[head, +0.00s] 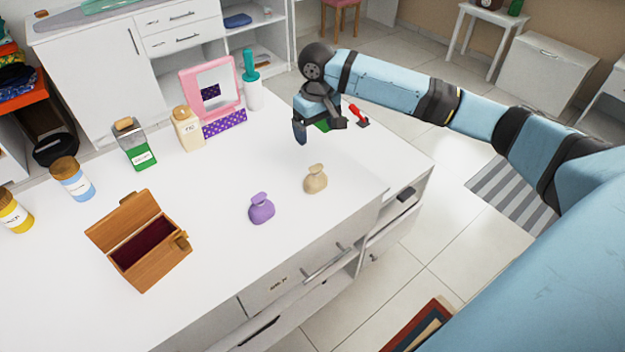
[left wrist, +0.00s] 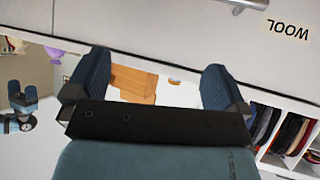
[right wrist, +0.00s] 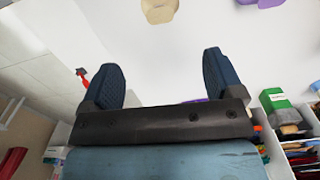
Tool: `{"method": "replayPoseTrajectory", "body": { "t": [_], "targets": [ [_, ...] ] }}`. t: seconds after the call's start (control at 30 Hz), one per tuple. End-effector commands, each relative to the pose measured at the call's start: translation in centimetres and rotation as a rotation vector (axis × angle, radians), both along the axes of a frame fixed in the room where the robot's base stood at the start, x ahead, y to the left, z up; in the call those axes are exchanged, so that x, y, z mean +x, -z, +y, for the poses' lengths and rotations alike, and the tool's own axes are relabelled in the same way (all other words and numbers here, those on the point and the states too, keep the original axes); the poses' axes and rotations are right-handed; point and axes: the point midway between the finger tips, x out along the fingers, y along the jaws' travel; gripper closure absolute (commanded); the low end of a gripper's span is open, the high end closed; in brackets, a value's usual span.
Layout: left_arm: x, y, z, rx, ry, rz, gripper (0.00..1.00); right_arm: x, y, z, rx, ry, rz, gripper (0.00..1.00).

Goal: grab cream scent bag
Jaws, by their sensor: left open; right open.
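The cream scent bag (head: 315,180) stands on the white tabletop in the head view, right of a purple scent bag (head: 261,208). My right gripper (head: 320,133) is open and empty above the table, behind the cream bag and apart from it. In the right wrist view the cream bag (right wrist: 159,10) shows at the top edge, beyond the open fingers (right wrist: 165,85), with the purple bag (right wrist: 262,3) to its right. My left gripper (left wrist: 155,80) is open and empty in the left wrist view, with a drawer front beyond it; it is outside the head view.
An open wooden box (head: 150,250) stands at the left of the white table (head: 330,235). Several bottles, a green-labelled container (head: 135,145) and a pink-framed mirror (head: 210,85) line the back. A red-handled tool (head: 358,115) lies near the right gripper. The tabletop around both bags is clear.

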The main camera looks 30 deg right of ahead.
Motion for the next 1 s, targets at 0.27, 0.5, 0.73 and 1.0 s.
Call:
{"method": "replayPoseTrajectory", "body": {
  "t": [0.27, 0.5, 0.73, 1.0],
  "targets": [
    [-0.1, 0.6, 0.0, -0.002, -0.001, 0.006, 0.0, -0.1, 5.4, 0.0, -0.001, 0.002, 0.005, 0.14],
    [0.0, 0.5, -0.3, -0.012, -0.007, 0.003, 0.0, 0.0, 8.0, 0.0, 0.0, 0.0, 0.0, 0.14],
    [0.1, 0.6, -0.6, -0.018, -0.008, -0.002, 0.0, 0.2, 9.7, 0.0, 0.0, -0.001, 0.001, 0.14],
    [0.2, 0.6, -0.4, -0.01, -0.001, -0.011, 0.0, 0.3, 13.2, 0.0, 0.0, -0.001, 0.0, 0.14]
  ]
}}
